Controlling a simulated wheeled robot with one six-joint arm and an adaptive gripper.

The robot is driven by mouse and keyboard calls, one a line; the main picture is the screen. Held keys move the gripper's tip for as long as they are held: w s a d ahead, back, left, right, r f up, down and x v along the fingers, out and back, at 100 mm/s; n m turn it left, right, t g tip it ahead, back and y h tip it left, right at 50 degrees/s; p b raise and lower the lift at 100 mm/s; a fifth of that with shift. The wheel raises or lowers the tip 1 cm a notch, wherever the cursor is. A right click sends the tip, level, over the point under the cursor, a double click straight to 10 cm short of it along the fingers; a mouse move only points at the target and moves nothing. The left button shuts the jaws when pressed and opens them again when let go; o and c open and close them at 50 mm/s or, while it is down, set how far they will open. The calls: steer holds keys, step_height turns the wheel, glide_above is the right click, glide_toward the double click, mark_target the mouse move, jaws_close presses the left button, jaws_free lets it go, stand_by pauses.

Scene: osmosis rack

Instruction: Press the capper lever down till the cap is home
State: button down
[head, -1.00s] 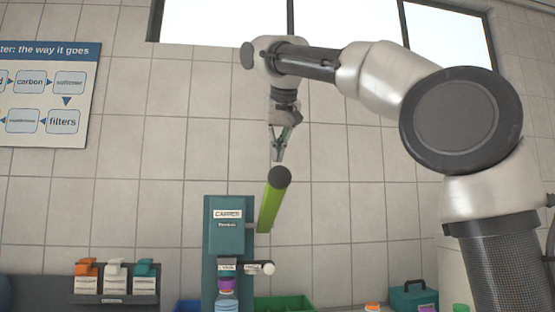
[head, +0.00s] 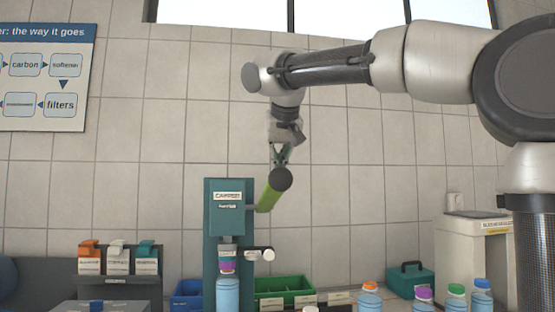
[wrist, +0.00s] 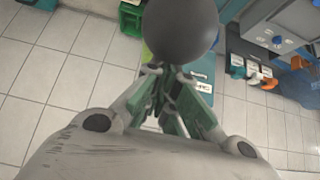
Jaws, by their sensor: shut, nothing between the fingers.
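The teal capper (head: 225,213) stands upright in the head view, left of centre. Its lever has a green arm (head: 266,198) ending in a dark round knob (head: 281,179), and it slants up and to the right from the capper's side. A blue bottle (head: 228,292) with a purple cap (head: 227,268) stands under the capper head. My gripper (head: 279,158) is shut and empty, with its fingertips right at the knob's upper side. The wrist view shows the knob (wrist: 180,28) large, just beyond the fingers (wrist: 168,82). I cannot tell whether they touch.
Bottles with orange (head: 370,287), purple, green and blue caps stand at the right. A blue bin (head: 187,290) and a green bin (head: 285,285) sit behind the capper. A dispenser rack (head: 117,280) is at the left, a teal case (head: 410,278) at the right.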

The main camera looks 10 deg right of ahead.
steer(key=shift+s+f, duration=0.2)
steer(key=shift+f, duration=0.35)
step_height(320, 180, up, 12)
steer(key=w, duration=0.2)
steer(key=shift+r, duration=0.2)
steer(key=s+d+f+g, duration=0.1)
steer(key=s+d+f, duration=0.5)
steer(key=d+f, duration=0.45)
steer(key=s+d+f+g, duration=0.1)
steer(key=s+d+f, duration=0.2)
steer(key=s+f, duration=0.4)
steer(key=s+d+f, duration=0.4)
steer(key=s+f, duration=0.4)
steer(key=f, duration=0.6)
steer(key=s+d+f+g, duration=0.1)
steer(key=s+d+f, duration=0.3)
steer(key=s+f, duration=0.3)
step_height(320, 180, down, 5)
steer(key=shift+s+d+r+g, duration=0.2)
steer(key=shift+s+g, duration=0.1)
steer(key=shift+s, duration=0.1)
